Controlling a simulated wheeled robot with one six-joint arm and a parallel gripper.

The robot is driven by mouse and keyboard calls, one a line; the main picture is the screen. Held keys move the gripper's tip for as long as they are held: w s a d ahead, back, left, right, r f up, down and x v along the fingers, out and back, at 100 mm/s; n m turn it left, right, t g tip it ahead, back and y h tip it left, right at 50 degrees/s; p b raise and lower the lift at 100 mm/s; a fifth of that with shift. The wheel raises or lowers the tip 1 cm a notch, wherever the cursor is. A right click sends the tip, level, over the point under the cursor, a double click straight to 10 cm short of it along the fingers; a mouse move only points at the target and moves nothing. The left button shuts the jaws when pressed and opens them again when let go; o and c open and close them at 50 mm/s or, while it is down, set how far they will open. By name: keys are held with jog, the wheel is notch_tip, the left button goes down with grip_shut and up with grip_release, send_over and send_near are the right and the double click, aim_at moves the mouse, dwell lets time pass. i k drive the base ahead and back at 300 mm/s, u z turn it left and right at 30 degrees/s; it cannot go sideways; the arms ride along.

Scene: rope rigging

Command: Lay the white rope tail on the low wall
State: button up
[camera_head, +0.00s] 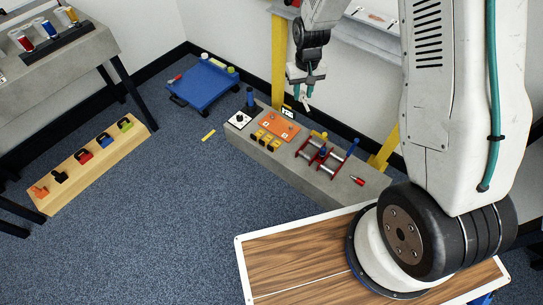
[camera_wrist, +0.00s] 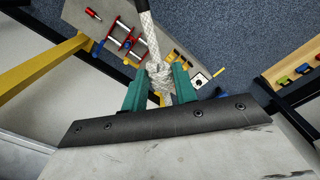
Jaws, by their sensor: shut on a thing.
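My gripper (camera_head: 306,84) has teal fingers and hangs over the back of the low wall in the head view. In the wrist view my gripper (camera_wrist: 159,88) is shut on the white rope tail (camera_wrist: 151,40), at a knotted part between the fingers. From the knot the rope runs to the top of the picture, where it meets a dark piece. In the head view only a small pale bit shows below the fingers. The low wall (camera_head: 272,160) is a long grey block on the floor. It also shows in the wrist view (camera_wrist: 75,18), beyond the gripper.
The wall top bears an orange plate (camera_head: 280,126), yellow blocks (camera_head: 267,139), a red frame (camera_head: 320,155), a blue post (camera_head: 251,97) and a red-tipped tool (camera_head: 358,180). A yellow column (camera_head: 279,60) stands behind. A blue platform (camera_head: 204,84) lies left on open carpet.

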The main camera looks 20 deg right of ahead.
aim_at(372, 195)
jog(key=u, duration=0.95)
jog(key=i, duration=0.65)
jog(key=z, duration=2.7)
